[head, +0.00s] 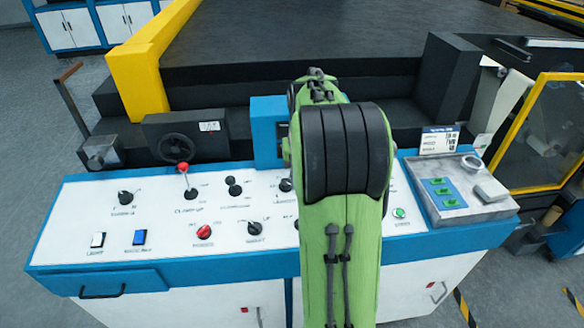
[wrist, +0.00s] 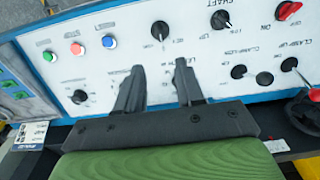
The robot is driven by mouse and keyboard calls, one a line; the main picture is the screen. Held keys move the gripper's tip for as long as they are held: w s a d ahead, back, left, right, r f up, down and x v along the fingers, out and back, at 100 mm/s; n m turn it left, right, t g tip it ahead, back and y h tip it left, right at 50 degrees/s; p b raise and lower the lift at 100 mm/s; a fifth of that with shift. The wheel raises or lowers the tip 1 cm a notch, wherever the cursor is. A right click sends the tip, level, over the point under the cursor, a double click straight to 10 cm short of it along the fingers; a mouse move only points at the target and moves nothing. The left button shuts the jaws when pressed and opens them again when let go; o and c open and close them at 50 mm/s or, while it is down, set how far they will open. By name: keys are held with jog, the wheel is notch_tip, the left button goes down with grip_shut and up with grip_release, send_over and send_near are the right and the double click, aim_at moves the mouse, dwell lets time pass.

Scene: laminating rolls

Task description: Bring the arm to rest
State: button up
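My arm (head: 345,220), green with black joint covers, reaches forward over the white control panel (head: 110,232) in the head view and hides part of it. My gripper is hidden behind the arm in that view. In the wrist view my gripper (wrist: 159,80) has its two dark fingers apart, with nothing between them. The fingers are over the panel, near a black knob with a partly covered label. Whether they touch the panel I cannot tell.
The panel carries several knobs, a red-topped lever (head: 183,168) and a red knob (head: 204,231). A grey tray (head: 462,205) with green buttons sits at its right end. The dark machine (head: 290,40) rises behind. A yellow-framed guard (head: 545,135) stands at right. Grey floor shows at left.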

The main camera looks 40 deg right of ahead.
jog(key=shift+a, duration=0.1)
jog(key=s+a+r+n+t, duration=0.1)
jog(key=s+a+r+n, duration=0.15)
jog(key=a, duration=0.55)
jog(key=s+a+r+n+t, duration=0.1)
jog(key=s+a+r+t, duration=0.2)
jog(key=a, duration=0.4)
jog(key=s+a+n+t, duration=0.1)
jog(key=s+a+n, duration=0.2)
jog(key=s+a, duration=0.4)
jog(key=shift+s+a+f, duration=0.3)
jog(key=shift+s, duration=0.95)
